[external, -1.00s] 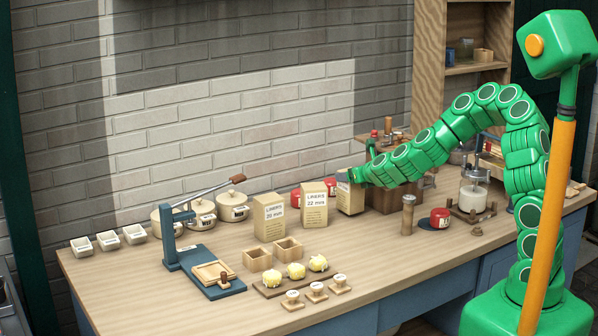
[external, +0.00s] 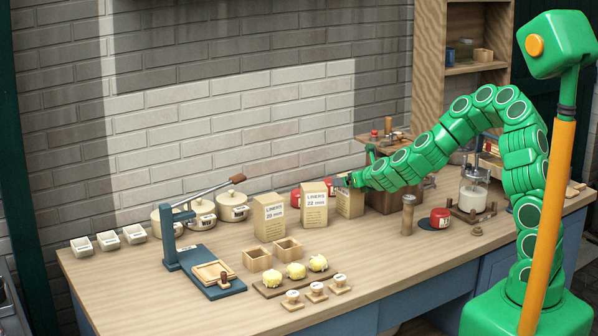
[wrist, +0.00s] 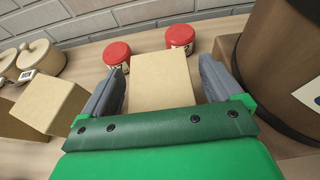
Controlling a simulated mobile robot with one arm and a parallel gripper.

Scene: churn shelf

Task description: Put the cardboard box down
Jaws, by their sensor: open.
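The cardboard box (external: 350,203) stands upright on the worktop at the right end of a row of similar boxes. My gripper (external: 351,181) is at its upper part, and the arm reaches in from the right. In the wrist view the cardboard box (wrist: 162,82) lies between the two grey fingers of my gripper (wrist: 162,72). The fingers are spread, with a gap visible at the right finger. The contact at the left finger is hard to tell. The green palm hides the near end of the box.
Two labelled liner boxes (external: 270,218) (external: 314,205) stand just left. Red-lidded tins (wrist: 117,54) (wrist: 180,38) are behind. A brown wooden vessel (wrist: 285,65) is close on the right. A wooden cylinder (external: 408,215) and red tin (external: 440,218) stand further right.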

